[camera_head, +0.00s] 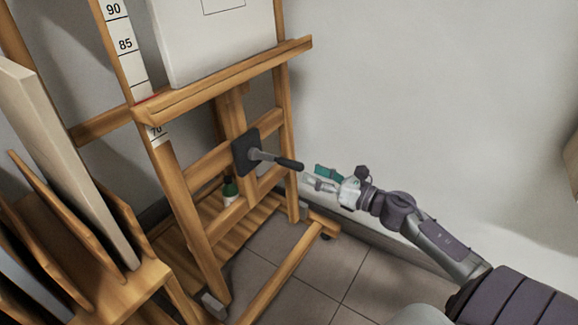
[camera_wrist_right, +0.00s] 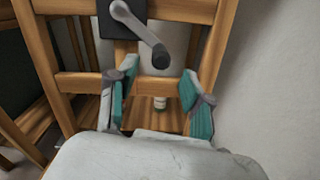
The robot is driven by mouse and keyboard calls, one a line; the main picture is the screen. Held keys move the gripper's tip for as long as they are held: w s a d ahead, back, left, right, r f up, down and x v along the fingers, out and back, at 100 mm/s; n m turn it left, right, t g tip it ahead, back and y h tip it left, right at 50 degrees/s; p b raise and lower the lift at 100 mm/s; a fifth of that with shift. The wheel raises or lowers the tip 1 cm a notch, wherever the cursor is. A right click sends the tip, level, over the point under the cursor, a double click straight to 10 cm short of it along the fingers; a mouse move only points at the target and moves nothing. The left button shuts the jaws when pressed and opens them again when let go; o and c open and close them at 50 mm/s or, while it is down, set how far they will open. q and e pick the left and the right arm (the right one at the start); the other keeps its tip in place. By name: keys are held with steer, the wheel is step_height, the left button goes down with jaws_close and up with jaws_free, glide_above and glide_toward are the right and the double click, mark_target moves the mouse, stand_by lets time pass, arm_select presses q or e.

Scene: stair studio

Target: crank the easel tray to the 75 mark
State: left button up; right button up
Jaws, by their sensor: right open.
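The wooden easel (camera_head: 192,215) stands in the middle of the head view. Its tray (camera_head: 225,78) holds a white canvas (camera_head: 220,45). The number scale (camera_head: 125,45) on the left post shows 90, 85 and 70; the tray's left end with a red mark lies between 85 and 70. The crank (camera_head: 275,158) sits on a dark plate, its arm and dark handle pointing right. My right gripper (camera_head: 322,178) is open and empty, just right of the handle and apart from it. In the wrist view the crank handle (camera_wrist_right: 160,54) shows above and between the open fingers (camera_wrist_right: 155,95). My left gripper is not in view.
A wooden rack (camera_head: 125,290) with upright panels stands at the lower left. A small green-and-white bottle (camera_head: 230,190) stands on the easel's lower slats. A plain wall (camera_head: 430,90) is behind on the right. Tiled floor (camera_head: 305,290) is clear in front.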

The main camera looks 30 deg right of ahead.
mark_target(278, 159)
steer(key=b+x, duration=0.2)
steer(key=x, duration=0.8)
steer(key=shift+f, duration=0.1)
jaws_close()
